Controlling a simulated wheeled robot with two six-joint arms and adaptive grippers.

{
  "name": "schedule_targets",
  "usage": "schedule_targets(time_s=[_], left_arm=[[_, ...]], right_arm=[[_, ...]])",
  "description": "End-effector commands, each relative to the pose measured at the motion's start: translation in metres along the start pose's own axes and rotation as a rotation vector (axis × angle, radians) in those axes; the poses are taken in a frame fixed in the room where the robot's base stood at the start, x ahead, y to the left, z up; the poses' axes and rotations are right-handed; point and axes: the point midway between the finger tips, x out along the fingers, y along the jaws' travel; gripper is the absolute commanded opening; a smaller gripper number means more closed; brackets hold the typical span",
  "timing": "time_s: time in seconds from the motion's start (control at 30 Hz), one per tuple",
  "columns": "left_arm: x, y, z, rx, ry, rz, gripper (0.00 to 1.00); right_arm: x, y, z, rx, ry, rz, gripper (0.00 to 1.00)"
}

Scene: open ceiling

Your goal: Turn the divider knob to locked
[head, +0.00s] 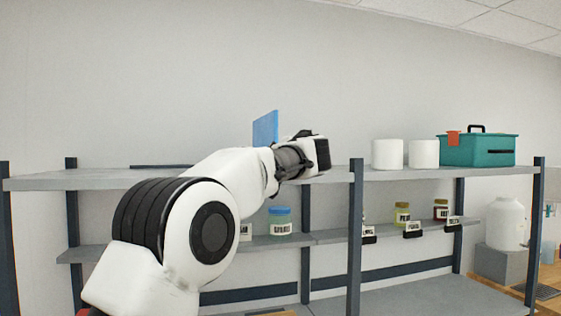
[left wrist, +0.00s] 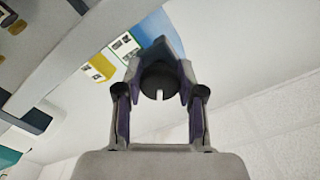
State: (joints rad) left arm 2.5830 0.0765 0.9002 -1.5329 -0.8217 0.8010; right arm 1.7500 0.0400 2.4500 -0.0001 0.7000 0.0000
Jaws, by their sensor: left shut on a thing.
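The divider knob (left wrist: 157,82) is a round dark disc with a short white mark, in the middle of the left wrist view. The mark points toward the bottom of that picture. My left gripper (left wrist: 161,72) is shut on the knob, one finger on each side. Blue surface (left wrist: 158,28) shows behind the knob. In the head view a blue upright panel (head: 265,129) stands above the top shelf, just behind my left wrist. The knob and fingertips are hidden there by my arm. No locked or unlocked label can be read. My right gripper is in neither view.
A grey shelf rack (head: 80,179) with dark posts spans the head view. Two white cylinders (head: 387,154) and a teal toolbox (head: 478,150) stand on its top right. Labelled jars (head: 279,222) stand lower. A white jug (head: 506,222) is at far right.

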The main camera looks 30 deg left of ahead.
Motion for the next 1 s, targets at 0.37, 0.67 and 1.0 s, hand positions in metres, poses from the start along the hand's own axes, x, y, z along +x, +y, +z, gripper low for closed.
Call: schedule_targets(time_s=[0.37, 0.67, 1.0], left_arm=[[0.0, -0.0006, -0.0006, 0.354, 0.0, -0.001, 0.03], [-0.0001, -0.001, -0.0011, 0.635, 0.0, -0.001, 0.03], [0.0, -0.0009, -0.001, 0.873, 0.0, -0.001, 0.03]], right_arm=[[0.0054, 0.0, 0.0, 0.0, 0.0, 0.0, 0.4], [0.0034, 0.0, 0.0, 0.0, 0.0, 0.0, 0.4], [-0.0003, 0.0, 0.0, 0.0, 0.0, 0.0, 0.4]])
